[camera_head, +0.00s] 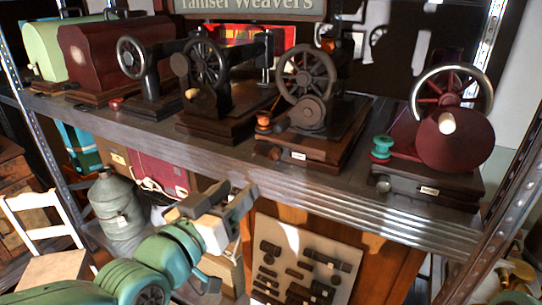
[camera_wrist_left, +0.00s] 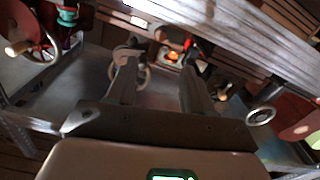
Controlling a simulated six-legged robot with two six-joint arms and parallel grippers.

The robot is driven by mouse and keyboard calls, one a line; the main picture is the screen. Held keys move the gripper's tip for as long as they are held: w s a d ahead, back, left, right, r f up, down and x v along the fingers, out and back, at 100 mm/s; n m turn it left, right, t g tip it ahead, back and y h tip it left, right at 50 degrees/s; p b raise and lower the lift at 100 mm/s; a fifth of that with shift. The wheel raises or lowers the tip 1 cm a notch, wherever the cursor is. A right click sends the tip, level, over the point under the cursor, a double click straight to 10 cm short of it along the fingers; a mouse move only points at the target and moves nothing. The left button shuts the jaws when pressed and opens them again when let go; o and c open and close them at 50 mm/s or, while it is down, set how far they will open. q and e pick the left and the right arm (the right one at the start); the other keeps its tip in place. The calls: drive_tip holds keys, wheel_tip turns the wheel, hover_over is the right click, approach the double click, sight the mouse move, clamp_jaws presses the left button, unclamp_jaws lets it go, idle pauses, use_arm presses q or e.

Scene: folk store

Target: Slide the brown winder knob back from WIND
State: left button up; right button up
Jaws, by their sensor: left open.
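Several old sewing machines stand on the metal shelf (camera_head: 200,130). The middle-right black machine (camera_head: 308,85) has a spoked wheel, an orange spool and a wooden base with a small pale label (camera_head: 298,156). A small dark brown knob (camera_head: 274,153) sits beside that label. The right machine (camera_head: 455,140) is dark red with a teal spool (camera_head: 381,148), a grey knob (camera_head: 383,186) and its own label. The labels are too small to read, so I cannot tell which knob is at WIND. My left gripper (camera_head: 238,205) is open and empty, in front of and below the shelf edge. It also shows in the left wrist view (camera_wrist_left: 158,58).
The shelf's front edge (camera_head: 400,232) lies just above my left gripper. A steel upright (camera_head: 500,150) stands at the right. Below are a milk can (camera_head: 116,205), a white chair (camera_head: 48,235) and a board of dark parts (camera_head: 305,260).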

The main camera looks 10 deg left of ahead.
sight(272, 156)
use_arm(q)
drive_tip(key=p+x, duration=0.3)
drive_tip(key=x, duration=1)
drive_tip(key=shift+w+d+f, duration=0.1)
drive_tip(key=shift+w, duration=0.25)
clamp_jaws()
